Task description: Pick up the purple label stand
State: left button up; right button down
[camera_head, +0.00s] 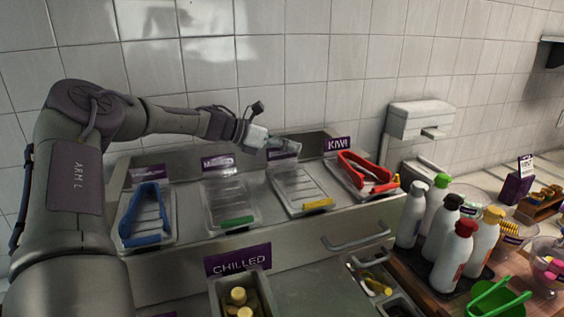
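Several purple labels are in view, and I cannot tell which one the task means. A purple block stand (516,188) holds a white card at the far right. A purple KIWI label (338,144) stands behind the rightmost tray. A purple CHILLED label (238,261) is at the front. Two more labels, the second-tray label (218,162) and the leftmost-tray label (149,172), stand at the back left. My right gripper is out of view.
A row of clear-lidded trays (229,194) holds blue, green, yellow and red handles or tongs. A tiled wall (300,60) closes the back, with a white dispenser (420,118).

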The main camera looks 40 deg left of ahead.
pick_arm(q)
grip_shut()
jog(key=shift+r, duration=0.1)
jog(key=shift+w+r+b, duration=0.1)
jog(key=shift+r+b, duration=0.15)
jog(key=shift+b, duration=0.05)
jog(key=r+b, duration=0.2)
jog(key=r, duration=0.1)
jog(key=shift+w+d+r, duration=0.15)
jog(key=shift+d+r, duration=0.1)
jog(key=shift+d, duration=0.1)
jog(key=w+d+r+b, duration=0.4)
jog(key=w+d+r, duration=0.2)
jog(key=d, duration=0.3)
jog(key=shift+r, duration=0.4)
